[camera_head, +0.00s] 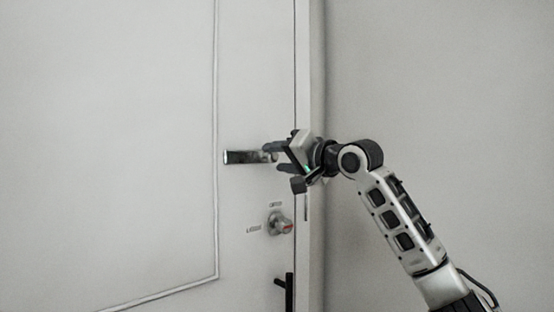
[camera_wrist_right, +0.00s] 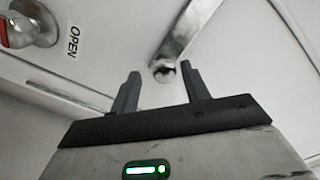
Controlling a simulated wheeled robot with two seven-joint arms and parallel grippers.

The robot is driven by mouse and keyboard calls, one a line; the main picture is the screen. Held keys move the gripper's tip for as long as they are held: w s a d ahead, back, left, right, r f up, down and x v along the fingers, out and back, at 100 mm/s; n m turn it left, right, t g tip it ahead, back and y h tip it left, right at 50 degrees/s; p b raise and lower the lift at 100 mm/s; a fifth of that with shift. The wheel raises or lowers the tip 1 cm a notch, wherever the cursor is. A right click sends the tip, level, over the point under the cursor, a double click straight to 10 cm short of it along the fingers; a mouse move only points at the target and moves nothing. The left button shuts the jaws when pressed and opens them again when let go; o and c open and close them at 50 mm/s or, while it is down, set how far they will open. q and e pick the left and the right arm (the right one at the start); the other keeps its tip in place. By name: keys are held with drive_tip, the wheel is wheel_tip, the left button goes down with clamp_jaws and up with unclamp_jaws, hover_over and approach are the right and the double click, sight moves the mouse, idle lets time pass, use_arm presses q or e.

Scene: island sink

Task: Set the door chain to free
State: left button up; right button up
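The door chain's metal track (camera_head: 242,157) is a short horizontal bar on the white door. My right gripper (camera_head: 272,157) is at the right end of the track, pointing left. In the wrist view its two dark fingers (camera_wrist_right: 160,78) are apart, with the knob appearing between their tips. I cannot tell whether they touch it. Any hanging chain links are not discernible. My left gripper is not in view.
A black door handle (camera_head: 284,292) is lower down. The door frame (camera_head: 309,100) and a bare wall (camera_head: 440,80) are on the right.

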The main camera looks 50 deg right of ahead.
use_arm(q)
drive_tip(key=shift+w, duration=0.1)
use_arm(e)
drive_tip(key=shift+a, duration=0.15)
drive_tip(key=shift+s+f+b, duration=0.1)
drive_tip(key=shift+s+b, duration=0.4)
drive_tip(key=shift+s, duration=0.05)
use_arm(q)
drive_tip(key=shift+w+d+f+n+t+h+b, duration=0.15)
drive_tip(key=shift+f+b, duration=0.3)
drive_tip(key=shift+b, duration=0.7)
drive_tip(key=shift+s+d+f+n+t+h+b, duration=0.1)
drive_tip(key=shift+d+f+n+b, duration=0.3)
drive_tip(key=shift+b, duration=0.7)
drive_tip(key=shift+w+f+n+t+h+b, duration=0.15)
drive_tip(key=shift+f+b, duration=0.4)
drive_tip(key=shift+b, duration=0.6)
use_arm(e)
drive_tip(key=s+a, duration=0.1)
drive_tip(key=s, duration=1.3)
drive_tip(key=shift+s+a, duration=0.15)
drive_tip(key=shift+s, duration=0.25)
